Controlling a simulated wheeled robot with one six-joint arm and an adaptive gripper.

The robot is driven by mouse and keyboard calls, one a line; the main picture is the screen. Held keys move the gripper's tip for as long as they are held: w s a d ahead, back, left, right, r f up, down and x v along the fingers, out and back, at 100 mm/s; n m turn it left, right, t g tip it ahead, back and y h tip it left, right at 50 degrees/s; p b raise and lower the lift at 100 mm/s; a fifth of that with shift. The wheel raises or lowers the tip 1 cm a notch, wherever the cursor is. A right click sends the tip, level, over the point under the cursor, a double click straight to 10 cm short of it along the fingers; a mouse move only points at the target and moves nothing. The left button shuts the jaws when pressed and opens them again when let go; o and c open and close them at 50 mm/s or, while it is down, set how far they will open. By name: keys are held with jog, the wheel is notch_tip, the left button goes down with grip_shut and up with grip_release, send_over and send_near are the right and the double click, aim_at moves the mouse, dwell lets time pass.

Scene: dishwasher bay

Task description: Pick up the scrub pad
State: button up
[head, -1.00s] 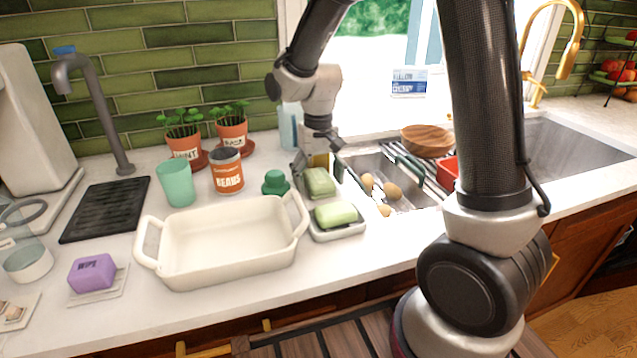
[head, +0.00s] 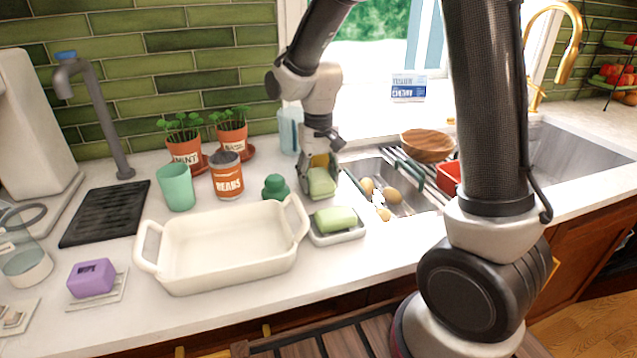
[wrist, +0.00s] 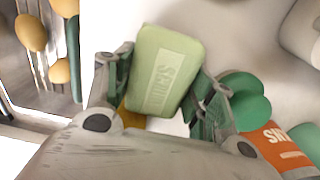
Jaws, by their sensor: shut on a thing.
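The scrub pad, a pale green block with raised lettering, sits between the fingers of my gripper in the wrist view (wrist: 166,68). It also shows in the head view (head: 321,184), just behind a white dish. My gripper (wrist: 158,100) is shut on the pad, with a green-lined finger at each side. In the head view my gripper (head: 320,172) points down at the pad from behind. I cannot tell whether the pad touches the counter. A yellow patch shows behind the pad, partly hidden.
A similar green block (head: 335,217) lies on the white dish (head: 345,236) in front. A cream baking dish (head: 220,278) and a dark green knobbed object (head: 275,187) stand to the left. The sink tray with potatoes (head: 393,196) is to the right.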

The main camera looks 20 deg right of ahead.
aim_at(319, 176)
notch_tip(319, 176, up, 17)
dwell(0.4)
jog(key=shift+f, duration=0.1)
jog(key=o, duration=0.4)
jog(key=shift+c, duration=1.2)
jog(key=shift+f, duration=0.1)
